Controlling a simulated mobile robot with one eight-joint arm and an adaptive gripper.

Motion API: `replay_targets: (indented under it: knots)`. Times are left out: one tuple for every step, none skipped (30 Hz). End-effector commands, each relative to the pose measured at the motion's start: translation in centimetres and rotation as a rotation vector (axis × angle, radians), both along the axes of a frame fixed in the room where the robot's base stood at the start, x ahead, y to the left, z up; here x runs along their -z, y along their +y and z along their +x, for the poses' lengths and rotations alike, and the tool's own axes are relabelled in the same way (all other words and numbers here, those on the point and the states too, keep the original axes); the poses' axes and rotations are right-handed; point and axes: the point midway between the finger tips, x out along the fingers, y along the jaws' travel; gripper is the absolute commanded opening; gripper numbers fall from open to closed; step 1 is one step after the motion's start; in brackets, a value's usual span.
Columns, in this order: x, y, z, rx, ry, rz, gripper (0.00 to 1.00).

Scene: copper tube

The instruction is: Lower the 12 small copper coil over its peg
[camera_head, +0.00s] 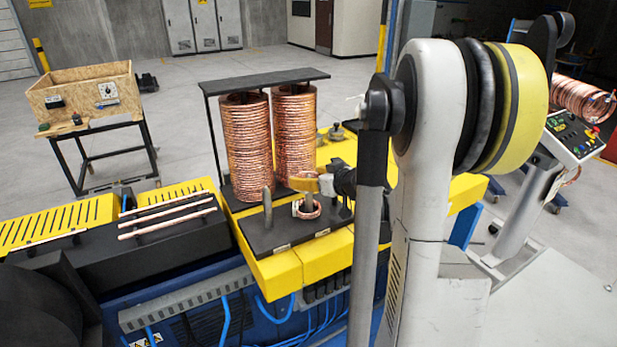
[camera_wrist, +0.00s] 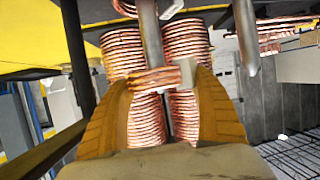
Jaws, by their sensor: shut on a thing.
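My gripper (camera_head: 306,184) has its yellow fingers shut on a small copper coil (camera_wrist: 160,79), seen between the fingertips in the wrist view. In the head view the fingers mostly hide this coil. The grey peg (camera_head: 308,197) stands below the gripper, and its shaft (camera_wrist: 151,38) runs to the held coil in the wrist view. The coil is in line with the peg's upper end; I cannot tell how far the peg is inside it. Another small copper coil (camera_head: 307,210) sits around the foot of the peg on the black plate (camera_head: 270,238).
A second, bare grey peg (camera_head: 267,207) stands to the left. Two tall copper coil stacks (camera_head: 247,145) (camera_head: 294,130) stand close behind, under a black frame (camera_head: 265,80). Copper rods (camera_head: 165,215) lie at the left.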

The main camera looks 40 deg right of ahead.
Motion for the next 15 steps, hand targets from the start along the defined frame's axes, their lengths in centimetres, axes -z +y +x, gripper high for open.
replay_targets:
  knots:
    - [0.87, 0.0, 0.0, 0.0, 0.0, 0.0, 0.39]
    - [1.08, 0.0, 0.0, 0.0, 0.0, 0.0, 0.39]
    - [1.31, 0.0, 0.0, 0.0, 0.0, 0.0, 0.39]
    - [1.44, 0.0, 0.0, 0.0, 0.0, 0.0, 0.39]
    - [1.54, -0.01, 0.01, 0.0, 0.0, 0.0, 0.39]
    - [1.62, 0.0, 0.0, 0.0, 0.0, 0.0, 0.39]
    - [1.65, 0.0, 0.0, 0.0, 0.0, 0.0, 0.39]
    - [1.66, -0.01, 0.0, 0.0, 0.0, 0.0, 0.39]
    - [1.65, 0.0, 0.0, 0.0, 0.0, 0.0, 0.39]
    - [1.63, 0.0, 0.0, 0.0, 0.0, 0.0, 0.39]
    - [1.61, 0.0, 0.0, 0.0, 0.0, 0.0, 0.39]
    - [1.58, 0.0, 0.0, 0.0, 0.0, 0.0, 0.39]
    - [1.57, 0.0, 0.0, 0.0, 0.0, 0.0, 0.39]
    - [1.57, -0.01, 0.0, 0.0, 0.0, 0.0, 0.39]
    - [1.56, 0.0, 0.01, 0.0, 0.0, 0.0, 0.74]
